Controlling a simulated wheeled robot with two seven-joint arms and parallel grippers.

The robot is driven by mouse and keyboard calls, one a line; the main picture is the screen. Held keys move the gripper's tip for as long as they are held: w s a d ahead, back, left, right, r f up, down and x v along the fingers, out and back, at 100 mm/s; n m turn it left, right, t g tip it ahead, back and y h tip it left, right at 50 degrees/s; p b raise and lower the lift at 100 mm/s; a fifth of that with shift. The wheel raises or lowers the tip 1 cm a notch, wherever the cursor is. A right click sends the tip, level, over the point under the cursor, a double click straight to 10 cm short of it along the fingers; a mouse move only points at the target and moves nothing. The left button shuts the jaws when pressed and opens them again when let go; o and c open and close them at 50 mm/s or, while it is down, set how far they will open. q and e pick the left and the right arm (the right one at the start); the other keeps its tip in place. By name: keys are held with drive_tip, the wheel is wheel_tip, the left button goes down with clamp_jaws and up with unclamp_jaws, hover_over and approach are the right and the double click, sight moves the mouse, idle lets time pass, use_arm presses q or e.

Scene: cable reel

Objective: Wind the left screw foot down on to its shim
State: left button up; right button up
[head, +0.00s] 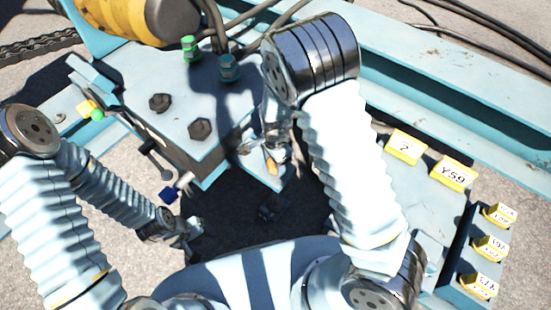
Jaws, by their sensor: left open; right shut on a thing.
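My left gripper (191,240) is open, low in front of the teal steel block (205,165), with its jaws over shadow. My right gripper (273,150) is at the right front corner of that block. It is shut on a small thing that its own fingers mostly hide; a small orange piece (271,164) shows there.
Dark hex bolts (201,129) and green (190,48) and teal fittings (228,67) stand on the block. A yellow drum (125,20) is behind. Open gravel lies left.

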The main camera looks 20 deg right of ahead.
idle(0.3)
drive_tip(key=o, duration=1)
drive_tip(key=shift+r, duration=0.1)
wheel_tip(320, 180, up, 14)
drive_tip(key=p, duration=0.3)
drive_tip(key=shift+s+f, duration=0.1)
drive_tip(key=shift+f, duration=0.1)
